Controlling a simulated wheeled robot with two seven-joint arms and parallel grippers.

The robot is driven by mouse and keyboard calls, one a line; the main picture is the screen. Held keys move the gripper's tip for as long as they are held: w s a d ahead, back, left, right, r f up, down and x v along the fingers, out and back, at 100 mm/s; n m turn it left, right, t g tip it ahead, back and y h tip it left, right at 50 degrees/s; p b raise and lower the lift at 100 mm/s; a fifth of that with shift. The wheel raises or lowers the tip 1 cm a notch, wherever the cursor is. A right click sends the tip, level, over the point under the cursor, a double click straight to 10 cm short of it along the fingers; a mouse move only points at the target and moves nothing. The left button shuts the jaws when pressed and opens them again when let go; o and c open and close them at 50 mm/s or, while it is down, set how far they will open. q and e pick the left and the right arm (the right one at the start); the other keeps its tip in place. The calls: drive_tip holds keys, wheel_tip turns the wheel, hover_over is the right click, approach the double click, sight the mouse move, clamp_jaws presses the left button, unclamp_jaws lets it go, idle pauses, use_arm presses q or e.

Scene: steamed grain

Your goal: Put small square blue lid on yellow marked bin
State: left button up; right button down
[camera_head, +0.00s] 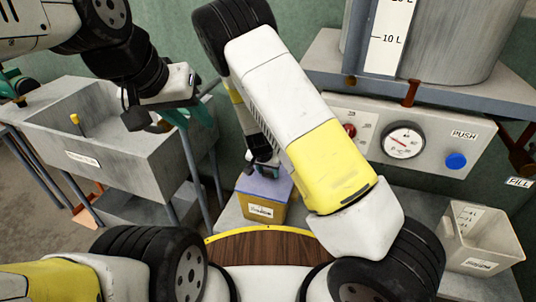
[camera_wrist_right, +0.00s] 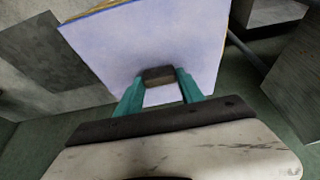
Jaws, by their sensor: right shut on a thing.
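The small square blue lid (camera_head: 270,187) lies over the top of the yellow bin (camera_head: 261,207), which carries a white label. In the right wrist view the lid (camera_wrist_right: 165,40) fills the upper middle, with a thin yellow edge of the bin showing along its far and right sides. My right gripper (camera_wrist_right: 158,77) is shut on the lid's dark handle, its teal fingers on either side. In the head view it reaches down to the lid from behind my right arm. My left gripper (camera_head: 192,120) hangs at upper left, near the sink; its finger gap is unclear.
A grey sink (camera_head: 90,140) stands at left. A panel with a gauge (camera_head: 403,140) and blue push button (camera_head: 456,160) is behind right, under a large tank (camera_head: 450,40). A pale open bin (camera_head: 482,237) stands at right.

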drive_tip(key=c, duration=0.7)
unclamp_jaws()
drive_tip(key=shift+o, duration=0.2)
drive_tip(key=s+d+r+n+y, duration=0.15)
drive_tip(key=s+r, duration=0.25)
drive_tip(key=r, duration=0.6)
drive_tip(key=s+d+r+y, duration=0.2)
drive_tip(key=s+d+r, duration=0.15)
drive_tip(key=r, duration=0.55)
drive_tip(key=s+d+r+y, duration=0.1)
drive_tip(key=s+r, duration=0.4)
drive_tip(key=r, duration=0.5)
drive_tip(key=s+d+r+n+t, duration=0.1)
drive_tip(key=s+d+r, duration=0.3)
drive_tip(key=s, duration=0.2)
drive_tip(key=s+d+r+n, duration=0.1)
drive_tip(key=s+d+r, duration=0.3)
drive_tip(key=s, duration=0.3)
drive_tip(key=shift+s+d+r+n+t+h, duration=0.25)
drive_tip(key=shift+r+n+t+h, duration=0.15)
drive_tip(key=shift+r, duration=0.2)
